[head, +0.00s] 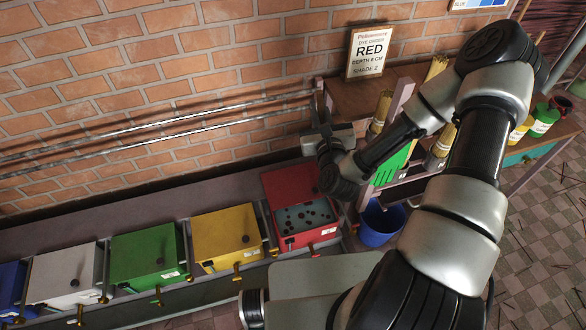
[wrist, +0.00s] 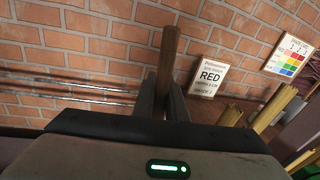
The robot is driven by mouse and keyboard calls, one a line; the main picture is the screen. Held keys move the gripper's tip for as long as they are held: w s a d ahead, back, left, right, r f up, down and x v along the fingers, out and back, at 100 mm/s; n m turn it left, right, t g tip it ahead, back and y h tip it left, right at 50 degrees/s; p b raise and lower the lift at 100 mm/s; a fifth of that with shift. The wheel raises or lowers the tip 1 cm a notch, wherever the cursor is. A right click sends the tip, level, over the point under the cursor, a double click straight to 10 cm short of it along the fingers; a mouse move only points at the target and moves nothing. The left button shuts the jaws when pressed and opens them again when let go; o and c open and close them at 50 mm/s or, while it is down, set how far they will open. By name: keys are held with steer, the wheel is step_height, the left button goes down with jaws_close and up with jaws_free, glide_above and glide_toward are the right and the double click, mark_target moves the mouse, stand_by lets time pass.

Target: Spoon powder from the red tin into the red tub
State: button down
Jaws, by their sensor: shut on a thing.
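My gripper (head: 321,112) is shut on a brown wooden handle (wrist: 170,58), which stands up between the fingers in the wrist view. The handle's other end, and any spoon bowl on it, is hidden. In the head view the gripper is above and behind the open red tub (head: 328,231). The tub holds grey-blue liquid with several dark red patches on it, and its red lid is raised at the back. A small red tin (head: 562,105) stands at the far right on the shelf, well away from my gripper. Its contents cannot be made out.
Yellow (head: 226,234), green (head: 145,255) and white (head: 62,272) tubs line up left of the red one. A blue bucket (head: 381,226) is to its right. Bundles of sticks (head: 440,142) and green (head: 543,123) and yellow (head: 519,133) tins stand right. A sign (head: 370,52) reads RED.

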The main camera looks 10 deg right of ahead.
steer(key=w+a+f+y+b, duration=0.1)
steer(key=w+f+b, duration=0.2)
steer(key=f, duration=1.5)
steer(key=w+a+f+n+y+b, duration=0.1)
steer(key=w+f+b, duration=0.3)
steer(key=f+b, duration=0.8)
steer(key=w+a+f+n+b, duration=0.1)
steer(key=w+f+b, duration=0.3)
steer(key=f, duration=2)
steer(key=shift+a+g+y+b, duration=0.35)
steer(key=shift+a+b, duration=0.4)
steer(key=shift+b, duration=1.4)
